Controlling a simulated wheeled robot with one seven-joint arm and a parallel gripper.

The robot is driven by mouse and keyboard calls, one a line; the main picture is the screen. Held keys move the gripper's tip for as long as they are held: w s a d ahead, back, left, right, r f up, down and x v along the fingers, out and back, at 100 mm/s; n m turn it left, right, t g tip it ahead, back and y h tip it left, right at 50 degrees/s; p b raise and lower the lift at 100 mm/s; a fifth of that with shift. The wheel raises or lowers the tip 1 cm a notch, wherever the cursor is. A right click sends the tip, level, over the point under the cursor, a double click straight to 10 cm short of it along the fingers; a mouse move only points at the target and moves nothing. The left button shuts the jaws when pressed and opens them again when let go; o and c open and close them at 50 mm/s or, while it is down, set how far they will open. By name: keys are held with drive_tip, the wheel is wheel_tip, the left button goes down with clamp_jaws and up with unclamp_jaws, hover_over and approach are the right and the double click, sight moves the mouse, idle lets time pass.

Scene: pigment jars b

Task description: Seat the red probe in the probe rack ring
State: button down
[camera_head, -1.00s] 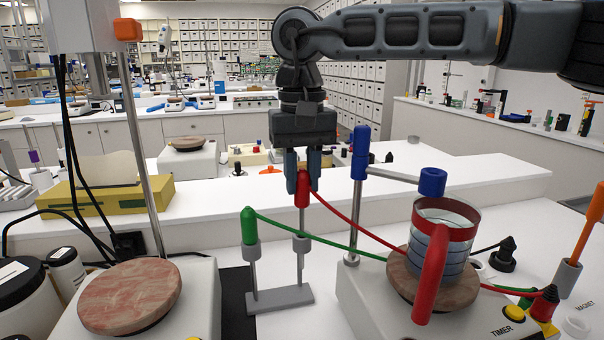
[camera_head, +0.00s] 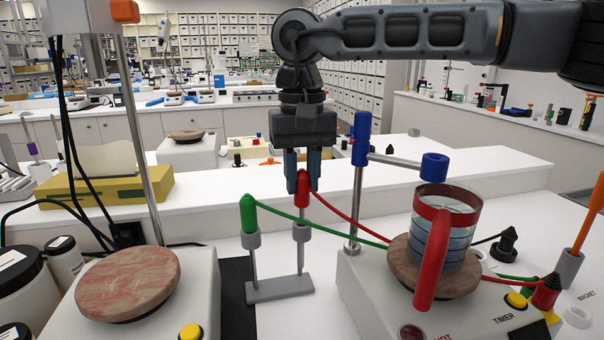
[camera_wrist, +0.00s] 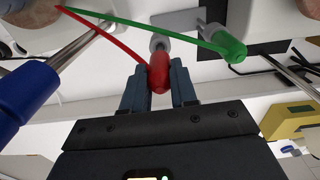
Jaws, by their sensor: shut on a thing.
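The red probe (camera_head: 303,190) is upright between the fingers of my gripper (camera_head: 302,188), which is shut on its upper part. The probe rack (camera_head: 280,289) is a grey base with two posts and ring tops. The probe's lower end is at the right ring (camera_head: 301,233); whether it is fully down inside cannot be told. The green probe (camera_head: 249,214) stands in the left ring. In the wrist view the red probe (camera_wrist: 159,74) is between the fingertips, over a grey ring, with the green probe (camera_wrist: 230,48) to its right.
A hotplate with a beaker (camera_head: 447,225) with a red handle stands at right, beside a blue-clamped post (camera_head: 358,200). Another hotplate with a round brown top (camera_head: 128,287) is at left. Red and green cables run from the probes to the right hotplate.

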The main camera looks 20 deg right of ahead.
sight(302, 206)
drive_tip(key=shift+f+b, duration=0.95)
drive_tip(key=shift+f, duration=0.7)
drive_tip(key=c, duration=0.8)
unclamp_jaws()
drive_tip(key=shift+r, duration=3.9)
